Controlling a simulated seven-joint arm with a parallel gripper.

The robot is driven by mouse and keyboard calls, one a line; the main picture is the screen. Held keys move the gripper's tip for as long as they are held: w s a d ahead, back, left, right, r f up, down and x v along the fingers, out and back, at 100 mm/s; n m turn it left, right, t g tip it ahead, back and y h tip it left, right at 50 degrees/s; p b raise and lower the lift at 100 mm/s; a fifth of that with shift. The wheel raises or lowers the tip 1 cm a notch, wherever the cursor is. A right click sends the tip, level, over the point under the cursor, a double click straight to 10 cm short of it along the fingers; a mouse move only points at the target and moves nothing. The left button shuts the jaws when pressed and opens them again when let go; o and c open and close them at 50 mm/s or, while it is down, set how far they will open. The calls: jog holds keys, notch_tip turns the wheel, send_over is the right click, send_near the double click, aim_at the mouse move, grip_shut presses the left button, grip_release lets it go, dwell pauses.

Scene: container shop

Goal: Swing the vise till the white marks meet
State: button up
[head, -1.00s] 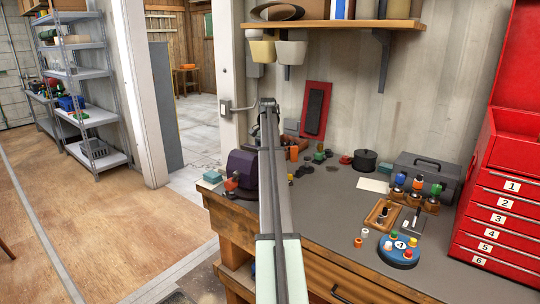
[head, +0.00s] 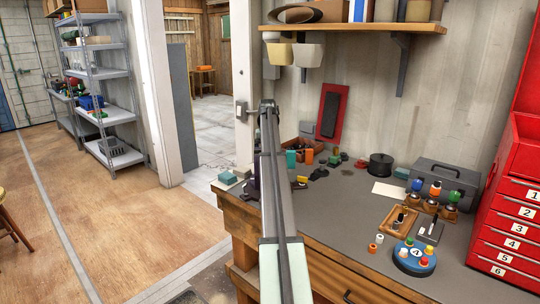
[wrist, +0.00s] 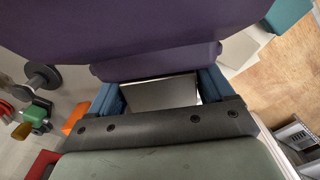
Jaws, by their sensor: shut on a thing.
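The vise (wrist: 160,30) fills the top of the wrist view as a large dark purple body with a narrower purple edge below it. My gripper (wrist: 162,78) has a blue finger on each side, reaching up to that purple edge, and it is shut on the vise. A pale, bright surface shows between the fingers. In the head view my arm covers almost all of the vise and my gripper; only a dark sliver shows left of the arm at the bench's left end. I cannot make out the white marks in either view.
The grey-topped workbench (head: 341,215) carries small parts, a wooden tray (head: 400,220), a blue round stand (head: 412,259) and a grey toolbox (head: 446,180). A teal block (head: 227,178) lies at its left corner. A red drawer cabinet (head: 505,225) stands right. Open floor lies left.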

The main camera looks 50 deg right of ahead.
dwell(0.4)
jog(key=o, duration=1.4)
jog(key=shift+w, duration=0.1)
notch_tip(320, 180, up, 14)
jog(key=shift+f, duration=0.1)
jog(key=shift+a, duration=0.1)
